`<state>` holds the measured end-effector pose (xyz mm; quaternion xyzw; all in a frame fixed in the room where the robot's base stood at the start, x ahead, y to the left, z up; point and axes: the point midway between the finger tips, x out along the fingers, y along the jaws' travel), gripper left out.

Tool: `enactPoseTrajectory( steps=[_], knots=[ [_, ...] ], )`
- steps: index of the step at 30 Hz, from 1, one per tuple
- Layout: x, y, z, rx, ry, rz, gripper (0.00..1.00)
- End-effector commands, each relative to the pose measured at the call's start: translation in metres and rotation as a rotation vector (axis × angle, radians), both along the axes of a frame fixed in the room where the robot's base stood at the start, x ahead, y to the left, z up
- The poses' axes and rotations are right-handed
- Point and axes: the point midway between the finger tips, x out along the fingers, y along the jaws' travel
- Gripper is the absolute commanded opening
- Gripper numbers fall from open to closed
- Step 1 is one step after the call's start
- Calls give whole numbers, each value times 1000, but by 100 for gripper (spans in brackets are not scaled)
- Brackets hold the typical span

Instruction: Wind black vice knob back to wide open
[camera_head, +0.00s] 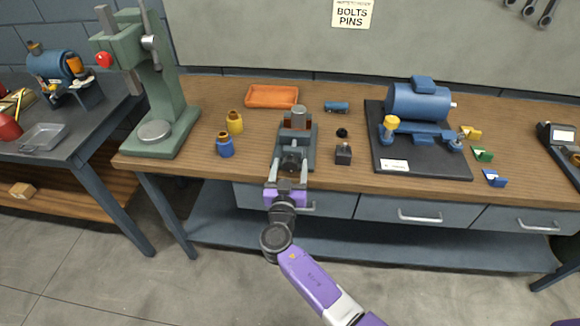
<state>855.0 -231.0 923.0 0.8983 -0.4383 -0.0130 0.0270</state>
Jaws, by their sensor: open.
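The grey vice (311,134) stands on the wooden bench near its front edge, a little left of the picture's middle. A brownish block shows at its far end, by the jaws. The black vice knob (291,160) is on the vice's near end, facing me. My gripper (290,167) comes in from the front edge of the bench with its two fingers spread, one on each side of the knob. The fingers look apart from the knob, but contact is too small to tell. My gripper hides part of the vice's near end.
Right of the vice stand a small dark block (343,155) and a black ring (342,133). An orange tray (272,96) lies behind. A blue motor casing (418,103) is farther right; a green press (160,85) stands left.

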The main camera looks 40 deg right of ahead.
Motion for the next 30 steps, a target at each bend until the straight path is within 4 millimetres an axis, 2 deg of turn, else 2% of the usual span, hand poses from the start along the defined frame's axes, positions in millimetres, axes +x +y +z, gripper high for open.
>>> enactPoseTrajectory(
  steps=[2,12,21,30],
  knots=[
    [0,0,0,0,0,0,65],
    [0,0,0,0,0,0,3],
    [0,0,-2,-25,32,0,3],
    [0,1,-4,-144,183,1,3]
  ],
)
